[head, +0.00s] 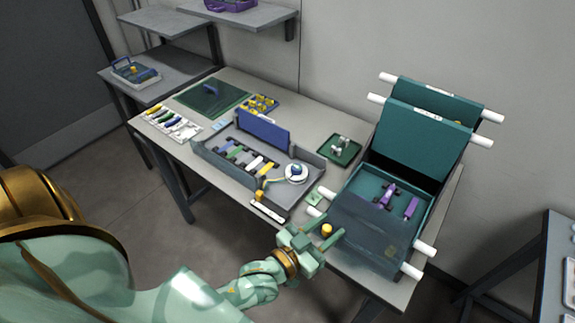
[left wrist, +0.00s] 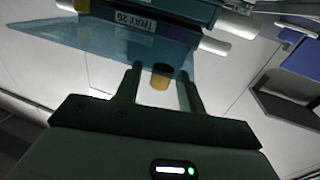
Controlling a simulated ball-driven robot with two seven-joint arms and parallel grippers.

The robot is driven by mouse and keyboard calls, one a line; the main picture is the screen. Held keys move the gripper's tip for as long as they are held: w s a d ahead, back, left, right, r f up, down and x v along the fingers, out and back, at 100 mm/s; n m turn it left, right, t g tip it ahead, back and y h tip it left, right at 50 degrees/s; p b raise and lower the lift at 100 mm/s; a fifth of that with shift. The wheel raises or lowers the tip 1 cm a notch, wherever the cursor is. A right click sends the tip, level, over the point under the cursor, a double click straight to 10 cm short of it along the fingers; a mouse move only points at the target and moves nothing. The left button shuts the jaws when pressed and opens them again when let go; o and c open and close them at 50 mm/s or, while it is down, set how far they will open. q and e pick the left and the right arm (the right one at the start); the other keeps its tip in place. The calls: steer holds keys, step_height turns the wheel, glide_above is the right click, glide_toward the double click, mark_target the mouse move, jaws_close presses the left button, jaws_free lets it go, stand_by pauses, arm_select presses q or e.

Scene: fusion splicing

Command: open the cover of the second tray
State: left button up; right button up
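A teal tray stack stands at the right of the table. Two upper trays (head: 423,132) are tilted up at the back. The lower tray (head: 425,222) lies flat, with purple parts inside. A see-through bluish cover (head: 365,235) spans its front part; it also shows in the left wrist view (left wrist: 105,42). An orange-yellow knob (head: 327,230) is at the cover's near edge. My left gripper (head: 331,225) is open, with its fingers on either side of the knob (left wrist: 161,77). Gaps show between knob and fingers in the left wrist view. My right gripper is not in view.
A grey splicing workstation (head: 217,165) with a blue lid and a white spool stands mid-table. White handles (head: 411,271) stick out from the tray stack. Marker-like tools and a green mat (head: 212,96) lie at the left.

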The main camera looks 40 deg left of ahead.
arm_select(q)
steer(key=v, duration=1.5)
steer(key=shift+s+p, duration=0.4)
steer(key=shift+a, duration=0.1)
steer(key=s+a+f+g+y, duration=0.1)
steer(key=s+f+g, duration=0.35)
steer(key=f, duration=0.55)
steer(key=s+a+f+g+y, duration=0.1)
steer(key=s+a+f+g, duration=0.3)
steer(key=f, duration=0.6)
steer(key=s+a+f+g+y, duration=0.25)
steer(key=s+f+g, duration=0.55)
steer(key=s+f, duration=0.95)
steer(key=shift+w+d+r+m, duration=0.15)
steer(key=shift+w+d+m, duration=0.25)
steer(key=shift+w+d, duration=0.7)
